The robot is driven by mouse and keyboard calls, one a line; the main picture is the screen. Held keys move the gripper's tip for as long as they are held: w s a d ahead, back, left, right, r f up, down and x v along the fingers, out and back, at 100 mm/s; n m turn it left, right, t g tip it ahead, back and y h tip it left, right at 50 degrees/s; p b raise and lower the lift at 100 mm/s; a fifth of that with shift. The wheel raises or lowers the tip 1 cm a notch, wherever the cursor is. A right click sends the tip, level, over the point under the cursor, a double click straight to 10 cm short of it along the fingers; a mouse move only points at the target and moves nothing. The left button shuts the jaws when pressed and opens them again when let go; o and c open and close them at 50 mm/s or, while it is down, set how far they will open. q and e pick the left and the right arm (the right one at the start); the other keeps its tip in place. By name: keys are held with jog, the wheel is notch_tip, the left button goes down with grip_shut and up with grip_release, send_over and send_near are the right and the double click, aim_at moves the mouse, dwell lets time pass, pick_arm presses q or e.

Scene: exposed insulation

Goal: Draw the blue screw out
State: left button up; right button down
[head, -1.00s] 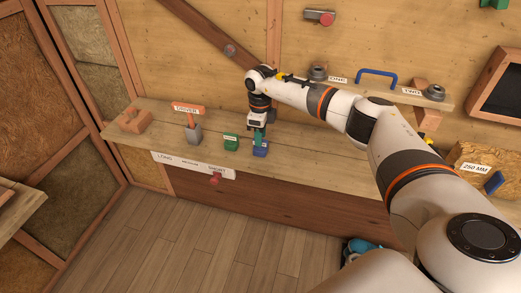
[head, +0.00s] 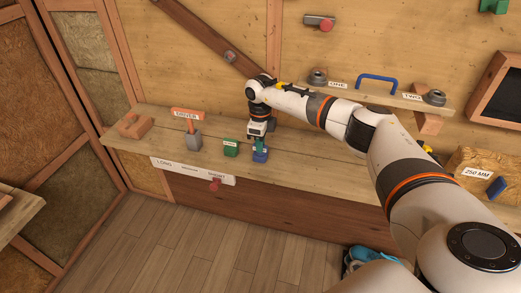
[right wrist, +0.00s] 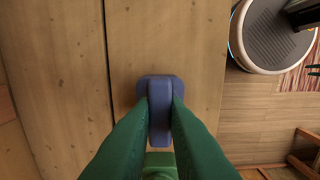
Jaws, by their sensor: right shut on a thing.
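The blue screw (head: 260,156) is at the front part of the wooden workbench, right of a small green labelled block (head: 231,148). My right gripper (head: 259,146) reaches down from above and is shut on it. In the right wrist view the blue screw (right wrist: 160,85) shows as a rounded blue head with a raised bar, and the two green fingers (right wrist: 160,108) press on both sides of that bar. What lies beneath the head is hidden. My left gripper is not in view.
The workbench (head: 310,160) also holds a grey holder with an orange driver (head: 188,122) and a wooden piece (head: 134,124) further left. A label strip (head: 190,170) with a red knob is on the front edge. A shelf (head: 395,98) with a blue handle is behind my arm.

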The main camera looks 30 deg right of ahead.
jog(key=shift+r+p, duration=0.5)
jog(key=shift+r, duration=0.15)
jog(key=shift+r+p, duration=1.05)
jog(key=shift+r, duration=0.45)
